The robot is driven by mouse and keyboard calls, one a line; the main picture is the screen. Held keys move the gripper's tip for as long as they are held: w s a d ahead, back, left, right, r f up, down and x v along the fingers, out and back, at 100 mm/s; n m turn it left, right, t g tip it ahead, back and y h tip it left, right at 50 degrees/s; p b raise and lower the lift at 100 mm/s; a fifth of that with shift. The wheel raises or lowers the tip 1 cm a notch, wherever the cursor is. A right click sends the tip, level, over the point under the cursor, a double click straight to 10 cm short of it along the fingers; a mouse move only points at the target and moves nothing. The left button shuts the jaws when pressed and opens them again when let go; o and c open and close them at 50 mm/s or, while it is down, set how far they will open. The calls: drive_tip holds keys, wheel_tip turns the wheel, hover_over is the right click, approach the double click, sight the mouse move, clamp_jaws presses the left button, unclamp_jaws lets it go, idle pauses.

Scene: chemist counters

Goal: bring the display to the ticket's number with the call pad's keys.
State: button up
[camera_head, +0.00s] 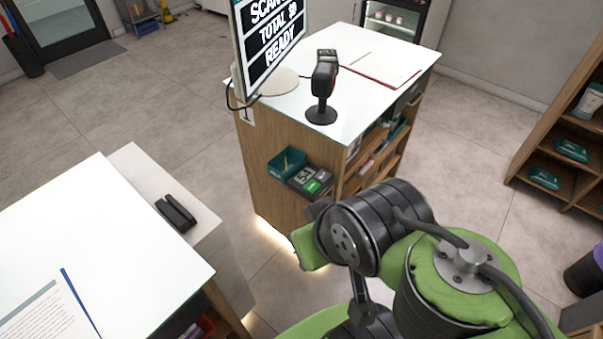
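The call pad (309,181) is a small dark unit on the near end of the wooden counter, beside a teal tray (287,162). Its small light display (304,176) shows dark digits that look like 54, tilted and hard to read. A green key (313,186) shows beside the display; the other keys are too small to tell. I cannot make out a ticket or its number. My arm reaches toward the counter just below the pad. A dark part at its end (318,209) may be my gripper, mostly hidden by the arm; its fingers cannot be made out.
A monitor (268,40) and a black handheld scanner on a stand (323,88) stand on the white-topped counter (350,115). A second white counter (90,225) is at left, with a black device (176,213) beside it. Shelves (560,140) stand at right. Floor lies between the counters.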

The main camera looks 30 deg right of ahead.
idle(0.4)
clamp_jaws()
idle(1.6)
